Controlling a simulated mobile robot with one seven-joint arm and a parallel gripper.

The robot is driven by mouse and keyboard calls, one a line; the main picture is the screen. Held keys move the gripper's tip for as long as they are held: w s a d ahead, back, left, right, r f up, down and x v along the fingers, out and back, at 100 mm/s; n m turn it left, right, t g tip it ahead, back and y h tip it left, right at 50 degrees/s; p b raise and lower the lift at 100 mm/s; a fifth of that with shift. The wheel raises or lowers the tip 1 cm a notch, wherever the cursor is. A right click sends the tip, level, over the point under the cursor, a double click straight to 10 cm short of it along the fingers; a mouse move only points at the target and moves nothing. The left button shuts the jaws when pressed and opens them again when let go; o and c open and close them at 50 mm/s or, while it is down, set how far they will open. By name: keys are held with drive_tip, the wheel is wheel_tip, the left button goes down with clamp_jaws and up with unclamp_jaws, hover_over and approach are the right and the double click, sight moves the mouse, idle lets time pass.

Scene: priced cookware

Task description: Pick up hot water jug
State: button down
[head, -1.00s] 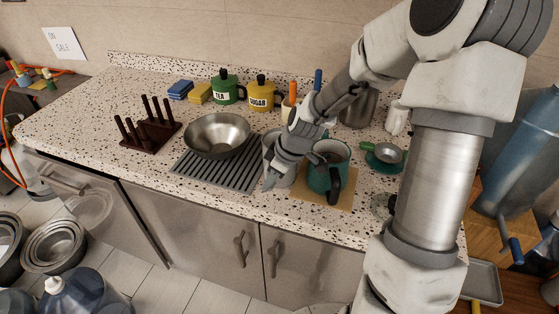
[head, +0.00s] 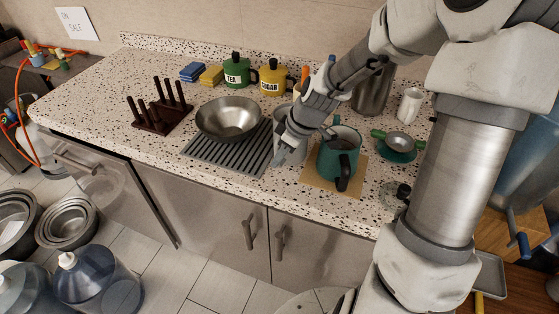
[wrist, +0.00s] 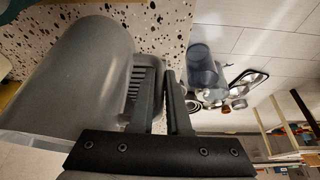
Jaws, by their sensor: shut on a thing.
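A grey jug (wrist: 75,80) fills the left of the wrist view. I take it to be the hot water jug. In the head view it (head: 283,113) stands between the steel bowl and a teal mug, largely hidden behind my gripper. My gripper (head: 277,159) is low at the jug's front side. In the wrist view my gripper's fingers (wrist: 162,78) are close together at the jug's right edge, shut on it. The exact part gripped is not clear. I cannot tell whether the jug's base touches the counter.
The teal mug (head: 338,157) with a black handle stands close on the right, on a tan board (head: 318,183). A steel bowl (head: 229,119) is left, by a grey drain rack (head: 215,160). The counter's front left is clear.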

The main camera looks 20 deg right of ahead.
sight(276, 142)
drive_tip(key=shift+r+p, duration=0.4)
drive_tip(key=shift+r, duration=3)
